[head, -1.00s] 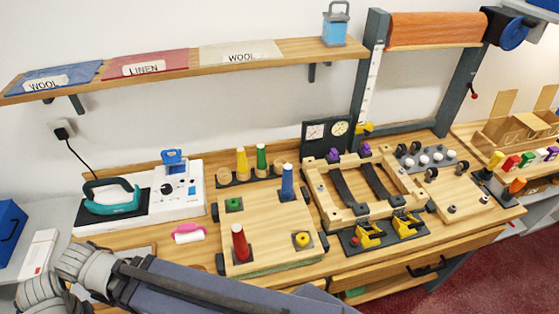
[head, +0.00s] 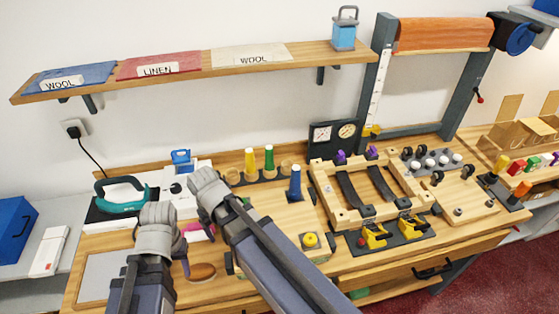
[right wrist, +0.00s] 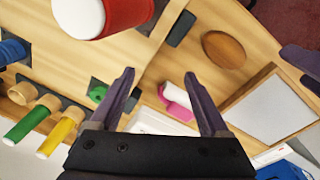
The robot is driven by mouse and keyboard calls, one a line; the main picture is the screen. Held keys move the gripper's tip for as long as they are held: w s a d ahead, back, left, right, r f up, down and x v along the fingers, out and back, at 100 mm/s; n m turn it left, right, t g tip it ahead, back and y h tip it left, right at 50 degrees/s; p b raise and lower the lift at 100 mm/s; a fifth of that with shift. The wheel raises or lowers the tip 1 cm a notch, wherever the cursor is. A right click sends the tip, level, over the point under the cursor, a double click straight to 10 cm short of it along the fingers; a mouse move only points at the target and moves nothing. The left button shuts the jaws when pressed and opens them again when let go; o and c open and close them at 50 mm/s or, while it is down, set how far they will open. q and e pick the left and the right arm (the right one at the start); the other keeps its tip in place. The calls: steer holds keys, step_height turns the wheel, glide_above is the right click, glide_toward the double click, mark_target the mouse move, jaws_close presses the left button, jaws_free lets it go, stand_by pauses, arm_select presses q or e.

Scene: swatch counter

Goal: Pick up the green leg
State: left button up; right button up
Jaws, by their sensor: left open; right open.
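The green leg (head: 269,158) stands upright in the rack at the back of the counter, next to the yellow leg (head: 250,161). It also shows at the lower left of the right wrist view (right wrist: 24,124), beside the yellow leg. My right gripper (right wrist: 166,92) is open and empty, with the green leg outside its fingers to the left. My left gripper (head: 183,262) is open over the left front counter, well apart from the green leg.
The blue leg (head: 294,184) stands on the board, right of the rack. The red leg (right wrist: 98,14) shows close to the camera in the right wrist view. A pink roller (right wrist: 175,101), a brown oval piece (head: 202,271) and an iron (head: 124,197) lie nearby.

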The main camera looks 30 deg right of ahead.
steer(key=w+d+r+m+t+p, duration=0.2)
steer(key=w+d+r+m, duration=0.1)
steer(key=w+d, duration=1.25)
steer(key=r+m+t, duration=0.1)
steer(key=m+t, duration=0.1)
glide_above(269, 154)
steer(key=s, duration=0.2)
steer(key=shift+w+a+r, duration=0.15)
steer(key=shift+w+a, duration=0.05)
steer(key=shift+w, duration=0.05)
steer(key=shift+b+x, duration=0.85)
steer(key=shift+x, duration=0.15)
steer(key=b+x, duration=0.1)
steer(key=x, duration=0.1)
steer(key=b+x, duration=0.4)
steer(key=shift+d, duration=0.35)
steer(key=shift+s+r, duration=0.1)
steer(key=shift+c, duration=0.2)
jaws_close()
